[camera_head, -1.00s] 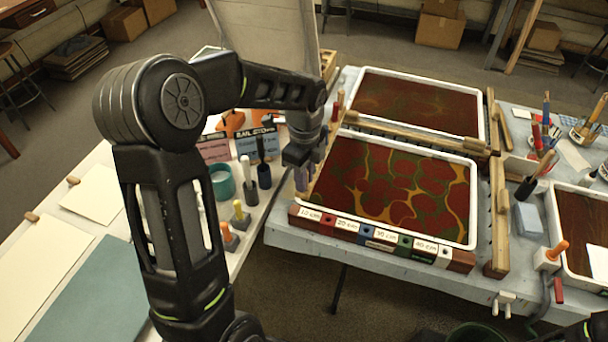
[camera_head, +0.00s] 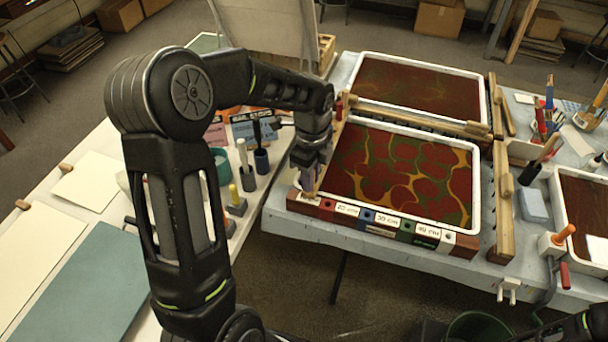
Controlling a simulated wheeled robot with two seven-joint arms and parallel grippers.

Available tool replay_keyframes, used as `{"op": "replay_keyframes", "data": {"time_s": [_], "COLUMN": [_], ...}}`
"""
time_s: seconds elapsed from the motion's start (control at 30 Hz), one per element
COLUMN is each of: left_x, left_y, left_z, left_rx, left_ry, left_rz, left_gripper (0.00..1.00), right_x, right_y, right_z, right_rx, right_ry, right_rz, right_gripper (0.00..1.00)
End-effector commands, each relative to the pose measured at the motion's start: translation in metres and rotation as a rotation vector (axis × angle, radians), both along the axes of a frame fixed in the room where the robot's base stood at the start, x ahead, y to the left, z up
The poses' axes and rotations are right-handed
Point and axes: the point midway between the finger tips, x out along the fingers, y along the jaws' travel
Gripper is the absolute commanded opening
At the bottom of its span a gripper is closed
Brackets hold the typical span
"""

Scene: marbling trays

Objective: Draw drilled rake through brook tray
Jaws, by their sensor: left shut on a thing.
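The front tray (camera_head: 474,215) is white-rimmed and holds a red, green and yellow marbled pattern. A second white-rimmed tray (camera_head: 420,64) with dark red-brown contents lies behind it. No tray name is readable, so I cannot tell which is brook. My left gripper (camera_head: 306,178) is at the front tray's left front corner, shut on a slim, mostly hidden thing. A wooden bar (camera_head: 335,140) runs along that tray's left side; the arm partly hides it. I cannot tell whether it is the held thing. Another wooden bar (camera_head: 502,215) stands along the right side. My right gripper is out of view.
A strip of coloured, labelled blocks (camera_head: 385,227) edges the front tray. A wooden bar (camera_head: 420,121) lies between the trays. Pegs and a teal cup (camera_head: 220,165) stand on the left table. A third tray (camera_head: 560,215) and a grey block (camera_head: 533,205) are at right.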

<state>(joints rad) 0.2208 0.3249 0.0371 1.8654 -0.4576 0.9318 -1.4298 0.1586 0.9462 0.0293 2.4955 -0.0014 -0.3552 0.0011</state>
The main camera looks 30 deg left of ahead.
Motion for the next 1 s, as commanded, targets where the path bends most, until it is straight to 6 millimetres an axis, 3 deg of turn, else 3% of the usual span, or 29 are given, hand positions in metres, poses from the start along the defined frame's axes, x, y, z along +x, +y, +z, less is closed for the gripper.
{"op": "replay_keyframes", "data": {"time_s": [1.0], "left_x": [0.020], "left_y": [-0.076], "left_z": [0.000], "left_rx": [0.000], "left_ry": [-0.001], "left_rz": [-0.003], "left_gripper": [0.00], "right_x": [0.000], "right_y": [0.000], "right_z": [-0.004], "right_rx": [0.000], "right_ry": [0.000], "right_rz": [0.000], "right_gripper": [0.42]}}
